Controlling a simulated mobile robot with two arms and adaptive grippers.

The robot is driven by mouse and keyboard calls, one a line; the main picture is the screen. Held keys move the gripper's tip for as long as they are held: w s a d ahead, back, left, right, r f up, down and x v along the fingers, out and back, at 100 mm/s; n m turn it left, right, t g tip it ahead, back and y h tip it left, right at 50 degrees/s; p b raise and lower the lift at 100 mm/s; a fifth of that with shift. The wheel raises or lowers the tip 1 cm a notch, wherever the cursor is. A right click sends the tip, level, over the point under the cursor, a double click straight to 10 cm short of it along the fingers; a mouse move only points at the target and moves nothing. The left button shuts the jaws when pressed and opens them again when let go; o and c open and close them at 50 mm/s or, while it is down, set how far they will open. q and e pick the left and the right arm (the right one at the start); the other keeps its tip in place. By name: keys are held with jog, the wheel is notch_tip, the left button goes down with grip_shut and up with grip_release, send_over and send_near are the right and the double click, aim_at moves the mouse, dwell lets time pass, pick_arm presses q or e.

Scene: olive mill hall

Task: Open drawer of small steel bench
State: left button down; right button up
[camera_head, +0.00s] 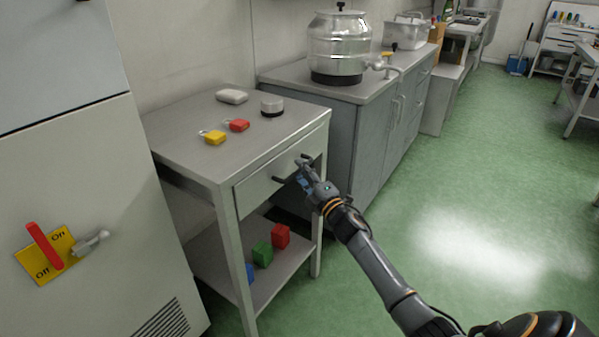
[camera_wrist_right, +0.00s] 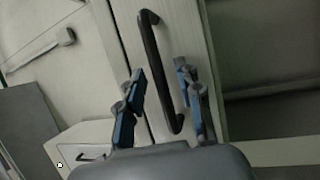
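The small steel bench (camera_head: 178,135) stands at centre left, with a pale drawer front (camera_head: 252,190) under its top. The drawer looks shut. Its dark bar handle (camera_head: 280,179) is partly hidden by my right gripper (camera_head: 305,172). In the right wrist view the black handle (camera_wrist_right: 152,50) runs steeply down the drawer front (camera_wrist_right: 190,30). The blue-padded fingers of my right gripper (camera_wrist_right: 161,72) are open, one on each side of the handle. I see no clear contact between fingers and handle. My left gripper is in neither view.
A yellow padlock (camera_head: 214,138), a red padlock (camera_head: 238,125), a round tin (camera_head: 271,107) and a white block (camera_head: 231,96) lie on the bench top. Coloured blocks sit on its lower shelf (camera_head: 270,285). A grey cabinet (camera_head: 345,130) stands close on the right. Green floor at right is free.

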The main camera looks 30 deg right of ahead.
jog(key=shift+w, duration=0.5)
jog(key=shift+r, duration=0.1)
grip_shut()
jog(key=shift+s, duration=0.1)
